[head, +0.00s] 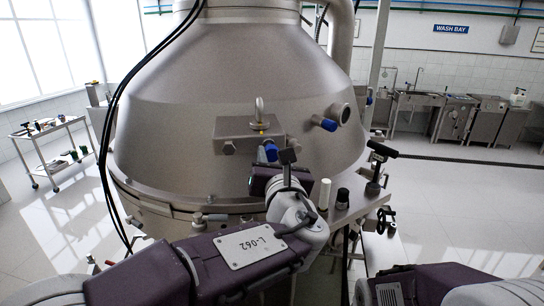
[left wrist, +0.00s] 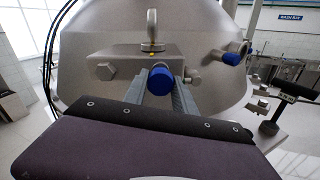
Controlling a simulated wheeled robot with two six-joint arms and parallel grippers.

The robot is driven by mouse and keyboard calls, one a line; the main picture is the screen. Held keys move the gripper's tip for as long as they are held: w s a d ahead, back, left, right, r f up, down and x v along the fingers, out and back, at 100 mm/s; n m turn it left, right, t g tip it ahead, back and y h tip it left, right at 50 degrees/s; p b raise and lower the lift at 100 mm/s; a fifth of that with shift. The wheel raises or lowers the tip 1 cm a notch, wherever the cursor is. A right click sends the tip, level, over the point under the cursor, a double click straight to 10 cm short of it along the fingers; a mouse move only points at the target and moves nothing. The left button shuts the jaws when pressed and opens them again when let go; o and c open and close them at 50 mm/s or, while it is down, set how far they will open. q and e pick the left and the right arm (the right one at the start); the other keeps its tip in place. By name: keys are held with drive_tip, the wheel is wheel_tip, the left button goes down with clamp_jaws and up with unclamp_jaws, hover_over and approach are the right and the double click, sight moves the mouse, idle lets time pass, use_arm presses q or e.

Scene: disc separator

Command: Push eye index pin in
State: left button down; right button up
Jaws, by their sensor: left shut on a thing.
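The metal eye pin (head: 259,108) stands upright on top of a steel block (head: 232,128) on the cone-shaped housing, with a yellow band at its base. It also shows in the left wrist view (left wrist: 152,25). A blue round knob (left wrist: 160,80) sticks out of the block's front below the eye. My left gripper (head: 270,158) is at this knob, its fingers on either side and shut on it in the left wrist view (left wrist: 162,92). The knob's shaft is hidden. My right arm shows at the lower right, but its gripper is out of view.
A second blue-tipped pin (head: 325,123) sticks out of the housing (head: 200,90) on the right. A bolt head sits on the block's left. A black-handled clamp (head: 380,150) and a white post (head: 325,194) stand on the right. A cart (head: 50,150) stands far left.

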use_arm(q)
drive_tip(key=shift+w+a+r, duration=0.1)
drive_tip(key=shift+w+a, duration=0.05)
drive_tip(key=shift+w, duration=0.9)
drive_tip(key=c, duration=1.2)
unclamp_jaws()
drive_tip(key=shift+o, duration=1)
drive_tip(key=s+d+b, duration=0.1)
drive_tip(key=s+b, duration=0.3)
drive_tip(key=s, duration=0.4)
drive_tip(key=shift+s+d, duration=0.15)
drive_tip(key=shift+s, duration=0.25)
